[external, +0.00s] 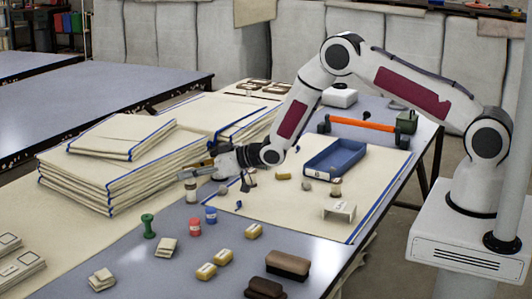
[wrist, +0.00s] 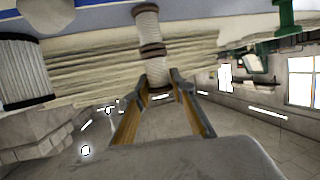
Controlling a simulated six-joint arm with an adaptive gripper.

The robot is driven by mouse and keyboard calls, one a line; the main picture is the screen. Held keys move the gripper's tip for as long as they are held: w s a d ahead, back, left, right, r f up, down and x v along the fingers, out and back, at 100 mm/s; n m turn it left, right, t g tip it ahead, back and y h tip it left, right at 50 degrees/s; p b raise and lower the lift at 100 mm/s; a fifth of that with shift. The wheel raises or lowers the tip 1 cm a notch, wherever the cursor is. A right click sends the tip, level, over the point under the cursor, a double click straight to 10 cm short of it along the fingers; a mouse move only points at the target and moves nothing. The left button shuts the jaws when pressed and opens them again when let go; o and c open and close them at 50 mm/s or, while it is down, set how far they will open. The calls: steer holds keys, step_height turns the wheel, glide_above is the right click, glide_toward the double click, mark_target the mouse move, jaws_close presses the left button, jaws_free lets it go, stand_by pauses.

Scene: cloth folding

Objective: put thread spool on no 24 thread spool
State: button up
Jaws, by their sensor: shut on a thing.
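In the wrist view, which is upside down, my gripper (wrist: 161,82) is shut on a pale thread spool (wrist: 158,73) with brown flanges. A second pale spool with brown flanges (wrist: 146,22) lies in line with it, on its table side. The two look flange to flange, but I cannot tell whether they touch. In the external view my gripper (external: 196,169) is low over the table left of centre, with a pale spool (external: 190,190) upright right below its tips. No number is readable, so I cannot confirm which is no 24.
A tall cloth stack (external: 125,165) stands close left of my gripper. A green spool (external: 148,226), red spool (external: 195,228) and blue spool (external: 211,215) stand in front. A blue tray (external: 335,158) and small spools lie to the right. A dark-flanged spool (wrist: 22,72) shows in the wrist view.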

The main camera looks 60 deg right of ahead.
steer(key=shift+f, duration=0.15)
steer(key=o, duration=1)
steer(key=shift+c, duration=0.2)
steer(key=v, duration=1.2)
steer(key=shift+r, duration=0.3)
stand_by(0.4)
